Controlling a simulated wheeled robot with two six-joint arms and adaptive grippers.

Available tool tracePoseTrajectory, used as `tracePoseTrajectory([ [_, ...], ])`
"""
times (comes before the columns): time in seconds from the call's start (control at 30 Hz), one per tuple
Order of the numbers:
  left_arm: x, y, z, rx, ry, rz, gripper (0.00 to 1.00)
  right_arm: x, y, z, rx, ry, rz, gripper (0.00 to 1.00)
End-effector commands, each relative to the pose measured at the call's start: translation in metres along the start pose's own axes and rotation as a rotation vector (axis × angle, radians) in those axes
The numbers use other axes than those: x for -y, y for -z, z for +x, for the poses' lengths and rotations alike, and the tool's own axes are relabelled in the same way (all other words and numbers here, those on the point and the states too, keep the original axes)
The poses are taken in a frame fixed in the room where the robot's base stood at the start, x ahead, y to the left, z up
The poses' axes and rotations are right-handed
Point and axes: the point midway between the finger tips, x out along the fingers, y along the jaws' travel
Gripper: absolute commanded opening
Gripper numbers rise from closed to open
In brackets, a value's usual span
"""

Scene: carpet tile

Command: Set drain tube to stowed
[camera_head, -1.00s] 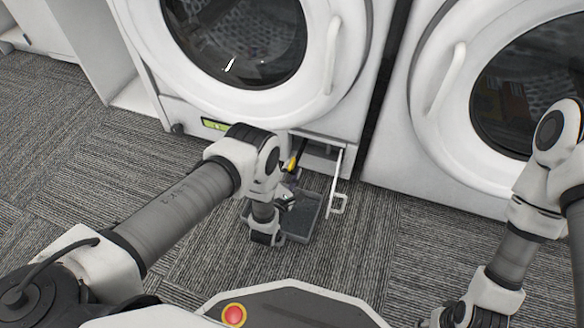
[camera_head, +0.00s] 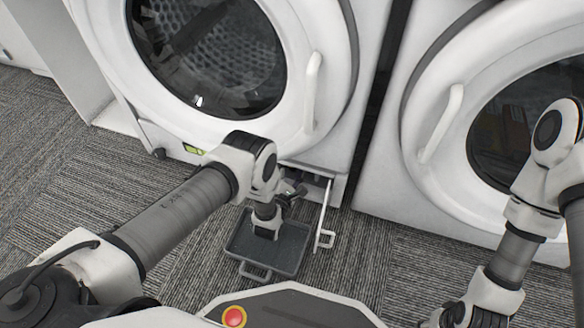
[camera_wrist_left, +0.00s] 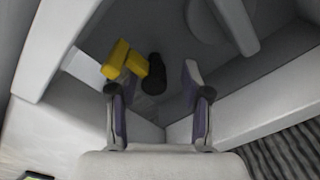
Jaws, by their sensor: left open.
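In the left wrist view, a short black tube end (camera_wrist_left: 153,76), which looks like the drain tube, sits inside a recess with a yellow part (camera_wrist_left: 125,62) beside it. My left gripper (camera_wrist_left: 157,96) is open, its two fingers spread below and either side of the black piece, with nothing visibly held. In the head view, my left gripper (camera_head: 290,192) is at the mouth of the low compartment (camera_head: 308,178) under the left washer; the arm hides the tube there. My right gripper (camera_head: 455,316) is at the bottom edge, partly cut off, its fingers unclear.
The compartment's white flap (camera_head: 324,205) stands open to the right, with a handle. A dark grey tray (camera_head: 240,243) lies on the carpet beneath my left gripper. A second washer (camera_head: 385,180) stands at the right. Carpet to the left (camera_head: 60,170) is clear.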

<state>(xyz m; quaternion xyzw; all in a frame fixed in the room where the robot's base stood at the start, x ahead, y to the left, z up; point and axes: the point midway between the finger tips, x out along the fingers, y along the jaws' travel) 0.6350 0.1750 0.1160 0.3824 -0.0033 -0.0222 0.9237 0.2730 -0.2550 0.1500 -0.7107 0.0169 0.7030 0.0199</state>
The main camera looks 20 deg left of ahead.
Motion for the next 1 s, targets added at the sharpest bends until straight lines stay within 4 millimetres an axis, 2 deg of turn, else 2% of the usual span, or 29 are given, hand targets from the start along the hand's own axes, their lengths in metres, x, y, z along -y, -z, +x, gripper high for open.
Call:
tracePoseTrajectory([
  [0.33,-0.003,-0.003,0.002,0.008,-0.008,0.000,0.50,0.000,0.000,-0.001,0.000,0.000,0.000,0.40],
  [0.47,-0.003,-0.002,-0.007,0.005,-0.007,0.000,0.50,0.000,0.000,-0.001,0.000,0.000,0.000,0.40],
  [0.57,-0.002,-0.002,-0.026,0.003,-0.004,-0.001,0.50,0.000,0.000,-0.001,0.000,0.000,0.000,0.40],
  [0.8,0.000,-0.002,-0.087,0.004,-0.002,-0.001,0.50,0.000,0.000,-0.001,0.000,0.000,0.000,0.40],
  [0.9,0.000,-0.001,-0.106,0.005,-0.003,0.000,0.50,0.000,0.000,-0.001,0.000,0.000,0.000,0.40],
  [1.0,0.000,-0.002,-0.115,0.006,-0.005,0.000,0.50,0.000,0.000,-0.001,0.000,0.000,0.000,0.40],
])
